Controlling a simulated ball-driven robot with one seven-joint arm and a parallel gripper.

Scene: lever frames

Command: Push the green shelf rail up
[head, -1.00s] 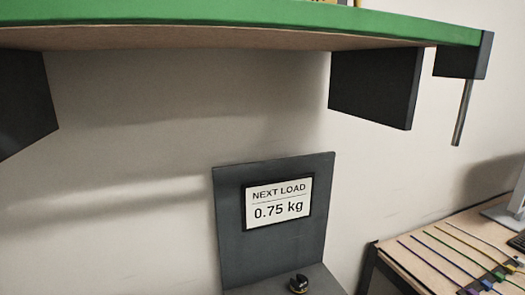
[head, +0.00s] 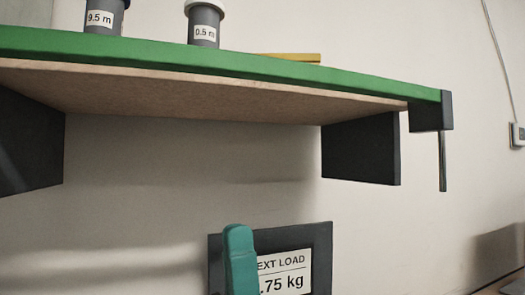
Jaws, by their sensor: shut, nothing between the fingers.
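The green shelf rail (head: 215,65) runs along the front edge of a wooden shelf board (head: 200,95) across the upper part of the head view. It slopes down toward the right in the picture and ends at a dark end block (head: 431,111). My gripper (head: 238,232), teal, rises from the bottom edge in front of the load sign. It looks shut and empty, and it shows below the rail, apart from it in the picture. The rest of my gripper is out of frame.
Two labelled canisters, marked 9.5 m (head: 104,18) and 0.5 m (head: 204,28), and a yellow bar (head: 290,57) are on top of the shelf. Dark brackets (head: 360,150) hang below. A metal rod (head: 442,162) hangs at the right end. A load sign (head: 285,270) stands below.

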